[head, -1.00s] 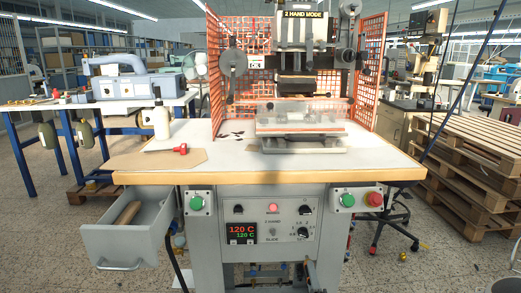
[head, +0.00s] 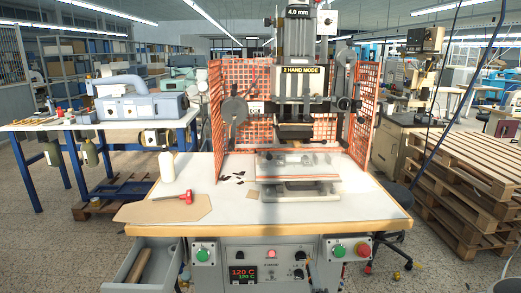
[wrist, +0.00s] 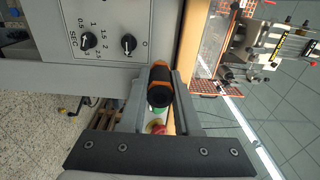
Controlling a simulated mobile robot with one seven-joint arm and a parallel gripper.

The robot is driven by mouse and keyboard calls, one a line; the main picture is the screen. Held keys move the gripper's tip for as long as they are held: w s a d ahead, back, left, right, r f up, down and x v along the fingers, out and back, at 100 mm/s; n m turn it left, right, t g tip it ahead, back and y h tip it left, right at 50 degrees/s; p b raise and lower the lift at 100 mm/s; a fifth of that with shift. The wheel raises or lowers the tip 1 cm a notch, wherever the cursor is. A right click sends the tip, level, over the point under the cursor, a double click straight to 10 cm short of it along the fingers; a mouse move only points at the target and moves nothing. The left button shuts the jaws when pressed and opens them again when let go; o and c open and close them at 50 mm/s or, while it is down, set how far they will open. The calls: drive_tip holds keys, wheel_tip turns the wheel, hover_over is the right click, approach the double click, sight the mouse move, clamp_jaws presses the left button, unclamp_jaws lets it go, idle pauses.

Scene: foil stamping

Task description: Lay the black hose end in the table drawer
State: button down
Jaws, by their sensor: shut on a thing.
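The black hose end (wrist: 160,95), with an orange band around it, is between the two fingers of my gripper (wrist: 161,88) in the wrist view. My gripper is shut on it, close to the front panel of the machine. My gripper does not show in the head view. The table drawer (head: 178,262) stands open under the left front of the table in the head view. Its front is cut off by the lower picture edge. A brown cylindrical thing (head: 138,267) lies inside it. I cannot make out the drawer in the wrist view.
The worktable (head: 376,215) carries the stamping press (head: 297,100), a white bottle (head: 168,167) and a red-handled tool (head: 178,196) on a brown sheet (head: 150,209). The control panel (head: 268,262) is right of the drawer. Pallets (head: 465,190) stand at the right.

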wheel_tip(320, 180, up, 4)
drive_tip(key=p, duration=0.3)
drive_tip(key=shift+r, duration=0.25)
drive_tip(key=s, duration=0.1)
drive_tip(key=s+r, duration=0.1)
drive_tip(key=s, duration=0.1)
drive_tip(key=s+r, duration=0.1)
drive_tip(key=shift+s+a+r, duration=0.1)
drive_tip(key=shift+s+a, duration=0.05)
drive_tip(key=shift+s, duration=0.05)
